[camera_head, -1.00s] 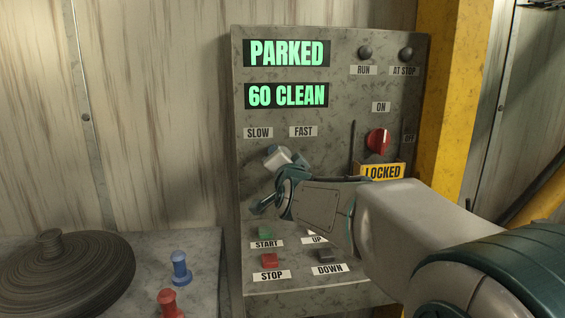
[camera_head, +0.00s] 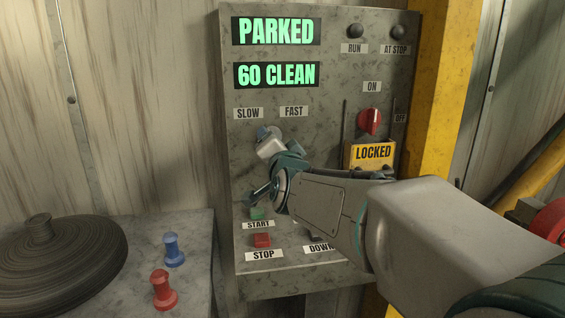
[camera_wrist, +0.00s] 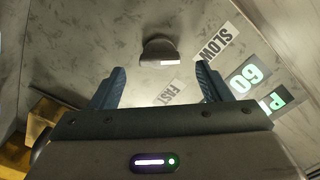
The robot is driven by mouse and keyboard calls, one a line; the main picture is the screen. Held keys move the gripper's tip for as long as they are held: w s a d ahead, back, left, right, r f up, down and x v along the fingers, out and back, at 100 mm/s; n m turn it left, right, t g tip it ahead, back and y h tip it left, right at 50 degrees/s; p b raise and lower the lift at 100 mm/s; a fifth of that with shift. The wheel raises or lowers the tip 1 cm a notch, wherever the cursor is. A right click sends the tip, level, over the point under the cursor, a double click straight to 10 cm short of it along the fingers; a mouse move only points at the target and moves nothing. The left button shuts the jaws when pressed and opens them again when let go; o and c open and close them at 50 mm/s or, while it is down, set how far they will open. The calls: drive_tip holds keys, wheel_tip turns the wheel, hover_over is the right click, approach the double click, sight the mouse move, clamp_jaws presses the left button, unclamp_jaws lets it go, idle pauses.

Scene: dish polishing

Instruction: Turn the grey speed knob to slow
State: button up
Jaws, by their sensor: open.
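The grey speed knob (camera_head: 270,146) sits on the control panel below the SLOW (camera_head: 248,113) and FAST (camera_head: 293,112) labels. In the wrist view the knob (camera_wrist: 158,50) is a rounded grey form with a pale edge, beyond the fingertips and roughly midway between them. My gripper (camera_head: 264,178) is open and empty, just below and right of the knob. In the wrist view its two teal fingers stand well apart (camera_wrist: 159,68). I cannot tell which label the knob points to, or whether a finger touches it.
The panel displays read PARKED (camera_head: 276,31) and 60 CLEAN (camera_head: 276,75). A red switch (camera_head: 370,121) and a yellow LOCKED plate (camera_head: 372,153) are at right. Green START (camera_head: 257,214) and red STOP (camera_head: 262,240) buttons lie below my gripper. My arm hides the UP label.

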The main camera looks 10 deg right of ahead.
drive_tip(key=s, duration=0.9)
drive_tip(key=shift+s+d, duration=0.15)
